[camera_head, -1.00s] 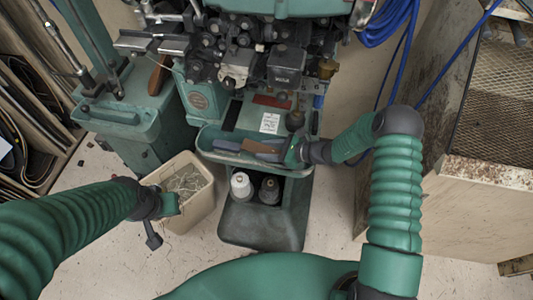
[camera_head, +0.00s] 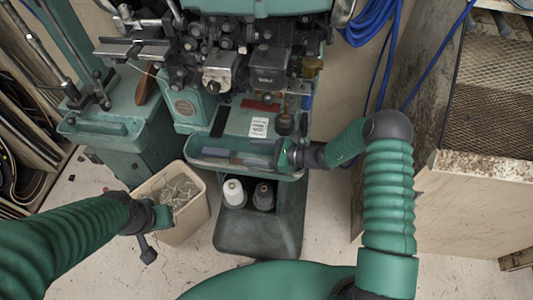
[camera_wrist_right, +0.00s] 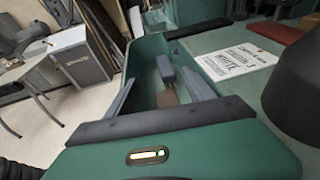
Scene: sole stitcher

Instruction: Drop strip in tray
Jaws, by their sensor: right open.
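The tray (camera_head: 222,170) is a shallow green trough on the front of the green machine. My right gripper (camera_head: 246,159) reaches into it from the right, with its blue-grey fingers low over the tray. In the right wrist view, the fingers (camera_wrist_right: 150,76) stand apart inside the tray walls. A small brown strip (camera_wrist_right: 168,99) shows between them, down in the tray; its full length is hidden. In the head view the strip is hard to make out. My left gripper (camera_head: 150,226) hangs at the lower left, beside the bin, and its jaw opening is unclear.
A beige bin (camera_head: 202,207) with pale scraps stands on the floor left of the machine. Two thread spools (camera_head: 234,192) sit below the tray. A white printed card (camera_head: 259,127) lies behind the tray. A rusty mesh-topped bench (camera_head: 495,160) stands at right.

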